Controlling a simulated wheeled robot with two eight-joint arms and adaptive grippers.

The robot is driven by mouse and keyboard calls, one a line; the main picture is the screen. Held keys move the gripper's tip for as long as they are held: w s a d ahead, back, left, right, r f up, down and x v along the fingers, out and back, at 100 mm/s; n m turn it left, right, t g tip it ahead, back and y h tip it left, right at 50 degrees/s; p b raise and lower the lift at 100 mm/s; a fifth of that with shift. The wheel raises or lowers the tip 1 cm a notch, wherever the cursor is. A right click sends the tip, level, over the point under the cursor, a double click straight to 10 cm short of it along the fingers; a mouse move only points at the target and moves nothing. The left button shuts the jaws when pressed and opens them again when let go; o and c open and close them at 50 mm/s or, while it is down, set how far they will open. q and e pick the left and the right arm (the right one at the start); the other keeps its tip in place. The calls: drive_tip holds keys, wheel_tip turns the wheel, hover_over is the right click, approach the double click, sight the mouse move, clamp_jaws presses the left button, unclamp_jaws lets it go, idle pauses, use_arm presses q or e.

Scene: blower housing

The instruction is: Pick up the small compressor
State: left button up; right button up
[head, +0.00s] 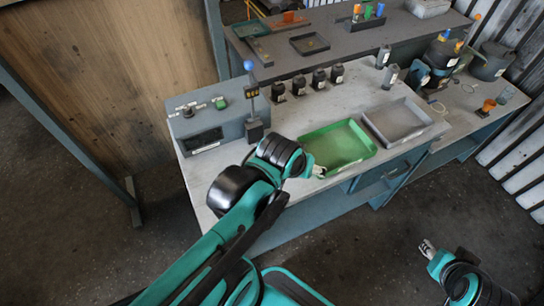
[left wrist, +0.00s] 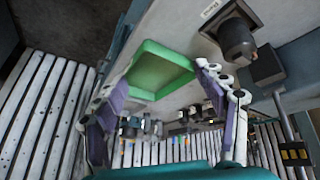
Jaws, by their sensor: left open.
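My left gripper (head: 316,170) is at the near edge of the green tray (head: 338,146), above the bench. In the left wrist view its fingers (left wrist: 160,78) are spread, with nothing between them and the green tray (left wrist: 152,84) beyond. A dark, rounded unit on a square base (left wrist: 236,40) stands on the bench to the right there, clear of the fingers. Several small dark cylindrical units (head: 299,86) stand in a row behind the tray. I cannot tell which is the small compressor. My right gripper (head: 428,247) is away from the bench, low at the right; its opening is unclear.
A grey tray (head: 398,122) sits right of the green one. A control box (head: 203,132) and a pole with a blue top (head: 251,92) stand at the left. A larger dark vessel (head: 442,54) is at the back right.

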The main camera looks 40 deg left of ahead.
use_arm(q)
drive_tip(key=w+a+n+g+p, duration=0.1)
drive_tip(key=a+n+g+p, duration=0.1)
drive_tip(key=a+n, duration=0.2)
drive_tip(key=w+a+f+n+g+p, duration=0.1)
drive_tip(key=a+n, duration=0.4)
drive_tip(key=n, duration=0.6)
drive_tip(key=w+a+f+n+g+p, duration=0.1)
drive_tip(key=a+n+g+p, duration=0.2)
drive_tip(key=n, duration=0.5)
drive_tip(key=shift+w+a+p, duration=0.2)
drive_tip(key=shift+a+p, duration=0.5)
drive_tip(key=shift+s+a+f+n, duration=0.1)
drive_tip(key=shift+a+f+n, duration=0.05)
drive_tip(key=shift+n, duration=0.45)
drive_tip(key=f+b, duration=0.1)
drive_tip(key=f, duration=0.3)
drive_tip(key=f+b, duration=0.1)
drive_tip(key=f, duration=0.3)
drive_tip(key=shift+w+a+b, duration=0.2)
drive_tip(key=shift+b, duration=0.15)
drive_tip(key=shift+r, duration=0.1)
clamp_jaws()
